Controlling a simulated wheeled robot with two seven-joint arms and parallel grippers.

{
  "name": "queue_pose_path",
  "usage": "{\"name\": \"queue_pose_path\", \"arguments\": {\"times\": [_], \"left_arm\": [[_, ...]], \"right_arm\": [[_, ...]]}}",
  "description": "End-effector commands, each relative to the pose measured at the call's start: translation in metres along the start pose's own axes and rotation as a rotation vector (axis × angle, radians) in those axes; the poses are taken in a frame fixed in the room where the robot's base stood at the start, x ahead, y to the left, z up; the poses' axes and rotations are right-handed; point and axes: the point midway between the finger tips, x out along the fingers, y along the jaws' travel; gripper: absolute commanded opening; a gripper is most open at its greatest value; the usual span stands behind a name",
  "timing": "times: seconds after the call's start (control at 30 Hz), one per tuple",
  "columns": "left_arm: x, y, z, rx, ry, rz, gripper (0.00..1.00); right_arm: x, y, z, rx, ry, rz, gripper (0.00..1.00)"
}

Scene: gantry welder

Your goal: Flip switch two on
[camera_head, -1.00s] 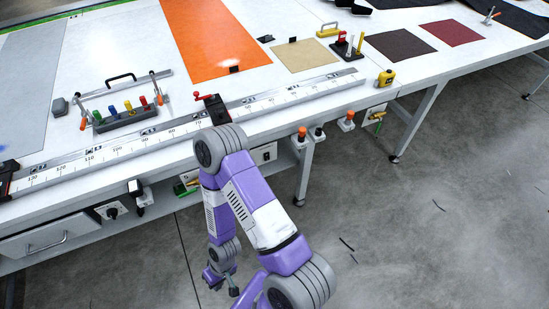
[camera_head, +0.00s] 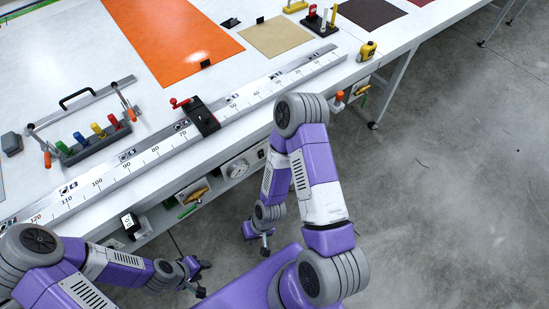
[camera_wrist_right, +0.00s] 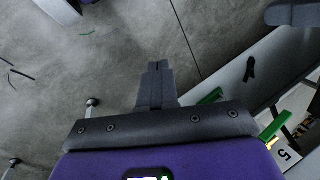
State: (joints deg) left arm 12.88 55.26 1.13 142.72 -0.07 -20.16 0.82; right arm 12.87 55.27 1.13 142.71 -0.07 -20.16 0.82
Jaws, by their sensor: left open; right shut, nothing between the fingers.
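Small controls and panels line the front edge under the white table (camera_head: 225,135); I cannot make out which one is switch two. They include a panel with yellow and green parts (camera_head: 191,196), a black-and-white block (camera_head: 131,223) and an orange-topped knob (camera_head: 339,97). My right gripper (camera_head: 265,249) hangs below the table edge, apart from the controls. In the right wrist view its fingers (camera_wrist_right: 157,84) are shut and empty over the floor. A panel marked 5 (camera_wrist_right: 285,154) with green parts shows at the lower right there. My left gripper (camera_head: 202,279) is open, low at the front.
A round dial (camera_head: 237,168) sits under the table edge. A long ruler rail (camera_head: 150,150) with a red-handled slider (camera_head: 201,116) runs along the tabletop. A rack of coloured handles (camera_head: 97,140) stands behind it. Grey floor (camera_head: 440,190) is open at right.

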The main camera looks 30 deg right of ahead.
Motion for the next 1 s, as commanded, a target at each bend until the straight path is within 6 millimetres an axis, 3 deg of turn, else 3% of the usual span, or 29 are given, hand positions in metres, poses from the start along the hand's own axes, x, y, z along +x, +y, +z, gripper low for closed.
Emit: {"name": "queue_pose_path", "arguments": {"times": [0.2,0.33,0.47,0.5,0.63,0.73,0.8,0.87,0.93,0.97,1.0], "left_arm": [[0.0,0.0,0.0,-0.001,0.0,0.0,0.43],[-0.001,0.0,0.0,0.0,0.0,0.0,0.43],[-0.002,0.001,0.0,0.0,0.0,0.0,0.43],[-0.003,0.001,0.0,0.0,0.0,0.0,0.43],[-0.005,0.002,0.0,0.0,0.0,0.0,0.43],[-0.006,0.002,0.0,0.0,0.0,0.0,0.43],[-0.007,0.003,0.0,0.0,0.0,0.0,0.43],[-0.008,0.003,0.0,0.0,0.001,0.0,0.43],[-0.009,0.003,0.0,0.0,0.001,0.0,0.43],[-0.009,0.003,0.0,0.0,0.001,0.0,0.43],[-0.009,0.004,0.0,0.0,0.001,0.0,0.43]], "right_arm": [[0.0,0.002,0.002,0.016,-0.008,0.003,0.0],[0.003,0.017,0.017,0.2,-0.093,0.031,0.0],[0.003,0.032,0.055,0.646,-0.298,0.062,0.0],[0.001,0.031,0.067,0.827,-0.379,0.061,0.0],[-0.011,0.005,0.083,1.443,-0.676,-0.011,0.0],[-0.025,-0.018,0.061,1.895,-0.914,-0.153,0.0],[-0.036,-0.024,0.029,2.185,-1.085,-0.309,0.0],[-0.045,-0.017,-0.006,2.408,-1.23,-0.483,0.0],[-0.057,0.004,-0.046,2.617,-1.388,-0.729,0.0],[-0.062,0.017,-0.061,-2.643,1.426,0.831,0.0],[-0.068,0.037,-0.079,-2.481,1.369,0.903,0.0]]}}
